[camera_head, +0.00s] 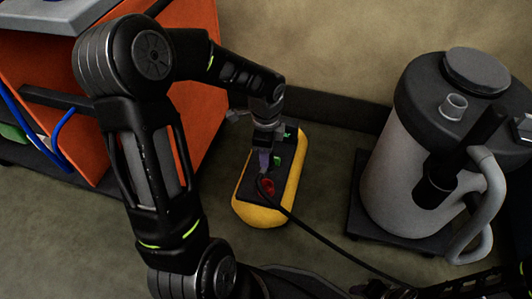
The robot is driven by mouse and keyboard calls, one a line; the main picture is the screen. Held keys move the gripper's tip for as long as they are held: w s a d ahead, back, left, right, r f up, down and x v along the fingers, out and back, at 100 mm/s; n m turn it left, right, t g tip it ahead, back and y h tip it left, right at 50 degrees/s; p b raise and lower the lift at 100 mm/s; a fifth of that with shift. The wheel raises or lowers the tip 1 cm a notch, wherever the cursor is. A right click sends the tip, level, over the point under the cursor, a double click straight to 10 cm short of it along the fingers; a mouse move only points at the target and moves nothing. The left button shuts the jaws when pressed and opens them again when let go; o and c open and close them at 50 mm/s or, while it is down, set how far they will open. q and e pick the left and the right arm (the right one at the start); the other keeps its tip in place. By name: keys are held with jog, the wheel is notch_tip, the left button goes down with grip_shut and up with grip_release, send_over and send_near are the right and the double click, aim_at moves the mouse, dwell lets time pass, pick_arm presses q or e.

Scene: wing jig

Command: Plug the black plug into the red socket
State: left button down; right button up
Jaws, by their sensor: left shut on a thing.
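A yellow and black power block (243,207) lies on the floor in the middle of the view. The red socket (267,187) is on its dark top, toward the near end. My left gripper (264,160) reaches down over the block and is shut on the black plug (261,177), which is mostly hidden by the fingers. The plug is very close to the red socket; I cannot tell whether it is seated in it. A black cable (312,232) runs from the plug toward the lower right. My right gripper cannot be made out.
A grey vacuum-like canister (393,178) with a hose stands on a dark base to the right. An orange cabinet (200,105) with blue cables stands at the left. A wall with a dark skirting (335,109) is behind the block. Some bare floor lies between block and canister.

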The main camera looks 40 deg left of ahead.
aim_at(265, 170)
pick_arm(q)
notch_tip(265, 170, down, 5)
jog(key=b, duration=0.5)
jog(key=shift+f, duration=0.85)
jog(key=shift+a+f, duration=0.15)
jog(key=shift+a, duration=0.05)
jog(key=shift+s+f, duration=0.1)
jog(key=shift+f, duration=0.2)
jog(key=shift+f+b, duration=0.3)
jog(key=shift+f+b, duration=0.65)
jog(key=shift+f, duration=0.5)
dwell(0.5)
jog(key=c, duration=1)
grip_release()
